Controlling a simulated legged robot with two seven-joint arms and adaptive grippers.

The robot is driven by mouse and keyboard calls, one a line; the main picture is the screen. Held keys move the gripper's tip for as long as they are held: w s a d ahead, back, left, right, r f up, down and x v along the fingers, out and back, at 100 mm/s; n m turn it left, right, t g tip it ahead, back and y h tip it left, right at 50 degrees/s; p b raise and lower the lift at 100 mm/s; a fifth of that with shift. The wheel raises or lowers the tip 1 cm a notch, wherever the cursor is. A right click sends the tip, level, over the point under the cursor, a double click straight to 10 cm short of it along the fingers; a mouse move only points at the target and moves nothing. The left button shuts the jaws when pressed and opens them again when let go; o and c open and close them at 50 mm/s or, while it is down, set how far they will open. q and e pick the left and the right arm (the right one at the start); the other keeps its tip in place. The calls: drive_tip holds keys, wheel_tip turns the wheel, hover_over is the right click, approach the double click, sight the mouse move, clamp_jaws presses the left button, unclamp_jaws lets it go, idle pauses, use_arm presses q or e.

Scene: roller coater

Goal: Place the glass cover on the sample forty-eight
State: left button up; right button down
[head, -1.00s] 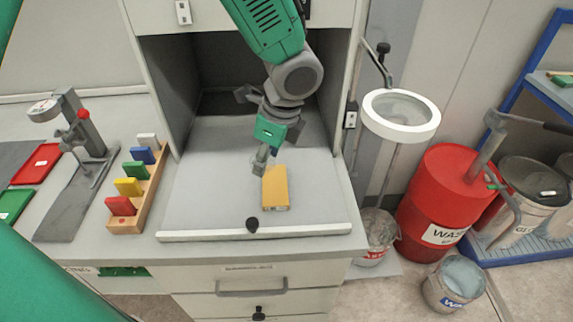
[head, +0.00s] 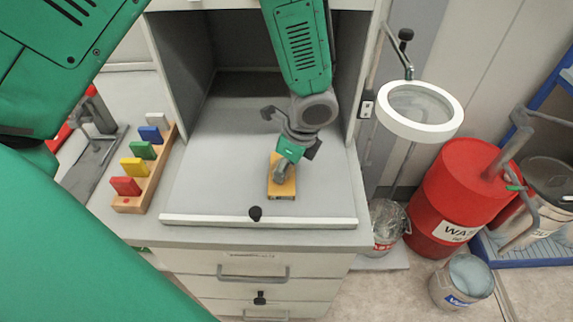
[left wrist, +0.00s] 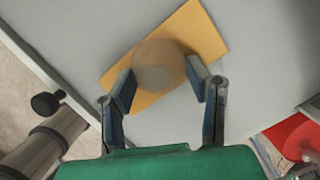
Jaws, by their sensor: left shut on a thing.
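The sample, taken to be the flat orange-yellow block (head: 288,190), lies on the grey floor of the open cabinet near its front edge. It also shows in the left wrist view (left wrist: 208,38), lying slantwise under my fingers. My left gripper (head: 281,177) points down over the block and hides part of it. In the left wrist view my left gripper (left wrist: 163,84) is shut on a round, see-through disc, the glass cover (left wrist: 158,62). The cover overlaps the middle of the block; I cannot tell whether they touch. My right gripper is not in view.
A wooden rack (head: 150,185) with several coloured blocks stands left of the cabinet floor. A round white-rimmed magnifier (head: 421,110) and red drum (head: 460,195) are at the right.

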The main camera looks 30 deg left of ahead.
use_arm(q)
drive_tip(key=shift+d, duration=0.2)
drive_tip(key=o, duration=1.1)
drive_tip(key=shift+a, duration=0.1)
drive_tip(key=shift+r, duration=0.55)
drive_tip(key=v, duration=1.1)
drive_tip(key=shift+d, duration=0.2)
